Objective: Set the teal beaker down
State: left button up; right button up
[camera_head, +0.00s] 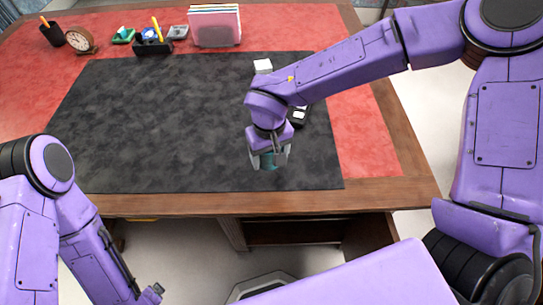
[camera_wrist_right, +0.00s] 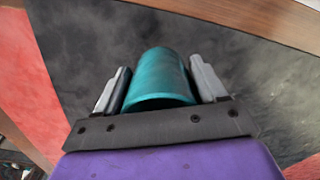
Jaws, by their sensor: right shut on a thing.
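The teal beaker (camera_wrist_right: 160,78) is between the two fingers of my right gripper (camera_wrist_right: 160,90) in the right wrist view. The gripper is shut on it. In the head view my right gripper (camera_head: 269,161) is over the front right part of the black desk mat (camera_head: 160,120), with the teal beaker (camera_head: 269,160) partly hidden between its fingers. I cannot tell whether the beaker touches the mat. My left gripper (camera_head: 152,293) is low at the bottom left, in front of the desk, and I cannot see whether its jaws are open or shut.
A black device (camera_head: 298,116) and a small white block (camera_head: 263,66) are near my right arm. Along the back stand a clock (camera_head: 80,40), a pen cup (camera_head: 52,34), an organizer (camera_head: 152,45) and upright folders (camera_head: 215,27). The mat's middle and left are clear.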

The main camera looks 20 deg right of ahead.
jog(key=f, duration=0.1)
jog(key=w+d+f, duration=0.1)
jog(key=f, duration=0.2)
jog(key=shift+w+d+f, duration=0.15)
jog(key=shift+w+f, duration=0.15)
jog(key=shift+f, duration=0.5)
jog(key=shift+f, duration=0.1)
jog(key=o, duration=1.2)
jog(key=shift+c, duration=0.2)
notch_tip(320, 180, up, 12)
jog(key=shift+r+p, duration=0.25)
jog(key=shift+p, duration=0.15)
